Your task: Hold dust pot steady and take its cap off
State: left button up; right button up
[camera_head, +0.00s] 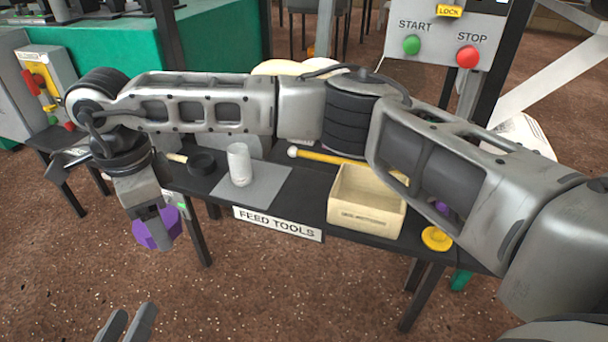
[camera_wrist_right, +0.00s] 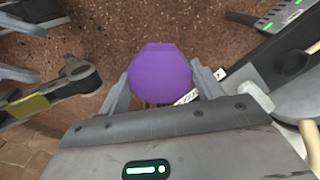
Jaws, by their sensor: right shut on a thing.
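A purple faceted piece (camera_head: 152,232) is between the fingers of my right gripper (camera_head: 158,222), which is shut on it. It hangs in the air left of the feed tools table. In the right wrist view the purple piece (camera_wrist_right: 160,76) fills the space between the two fingers (camera_wrist_right: 160,92). I cannot tell whether it is the dust pot's cap alone or the pot with its cap. My left gripper (camera_head: 132,322) shows only its fingertips at the lower edge of the head view, below the purple piece. Its fingers are apart, with nothing seen between them.
Open floor lies in front.

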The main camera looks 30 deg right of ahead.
aim_at(238, 158)
jog(key=u, duration=0.4)
jog(key=i, duration=0.75)
jog(key=z, duration=1.5)
